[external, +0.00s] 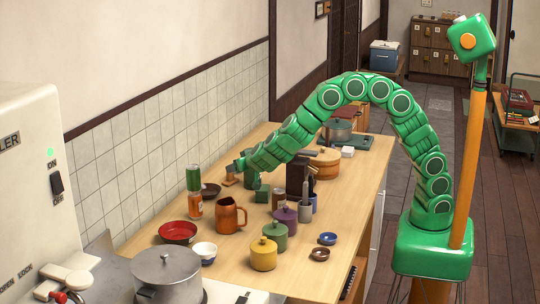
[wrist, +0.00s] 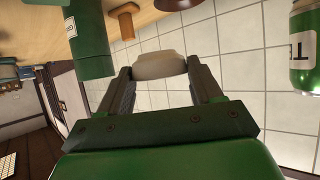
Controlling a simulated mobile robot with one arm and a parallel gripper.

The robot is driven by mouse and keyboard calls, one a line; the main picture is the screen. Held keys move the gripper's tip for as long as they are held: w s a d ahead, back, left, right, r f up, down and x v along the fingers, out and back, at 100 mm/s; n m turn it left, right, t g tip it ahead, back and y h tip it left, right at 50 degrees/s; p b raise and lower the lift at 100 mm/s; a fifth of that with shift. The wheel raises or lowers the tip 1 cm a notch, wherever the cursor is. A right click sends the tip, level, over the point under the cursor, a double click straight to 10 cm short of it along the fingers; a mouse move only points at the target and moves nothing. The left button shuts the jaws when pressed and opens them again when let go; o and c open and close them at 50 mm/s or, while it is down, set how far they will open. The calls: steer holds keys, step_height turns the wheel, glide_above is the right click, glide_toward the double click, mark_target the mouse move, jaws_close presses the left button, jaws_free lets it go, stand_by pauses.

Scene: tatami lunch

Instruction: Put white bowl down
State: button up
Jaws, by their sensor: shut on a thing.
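My gripper (wrist: 160,82) is shut on a pale, rounded thing, taken to be the white bowl (wrist: 158,66), held between its two fingertips. Only part of the bowl's side shows, and its opening cannot be made out. In the external view my gripper (external: 240,163) is above the far left part of the wooden counter (external: 340,205), near the tiled wall. The held bowl cannot be made out there.
A green can (external: 193,178) on an orange one stands left of my gripper; a green can also shows in the wrist view (wrist: 304,50). A dark dish (external: 210,190), brown pitcher (external: 229,216), red bowl (external: 178,232) and lidded pots (external: 264,255) crowd nearby. Bare counter lies front right.

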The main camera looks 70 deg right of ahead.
steer(key=shift+s+a+f+m+g+h, duration=0.3)
steer(key=shift+s+a+f, duration=0.45)
steer(key=shift+f, duration=1.4)
steer(key=shift+s+a+f+m+g+h, duration=0.15)
steer(key=shift+s+a+f+m, duration=0.45)
steer(key=shift+f, duration=1.5)
steer(key=shift+s+a+f+m+g+h, duration=0.2)
steer(key=shift+s+a+f, duration=0.75)
steer(key=shift+f, duration=1.2)
steer(key=shift+s+d+f, duration=0.1)
steer(key=shift+s+f, duration=0.05)
steer(key=shift+f, duration=0.15)
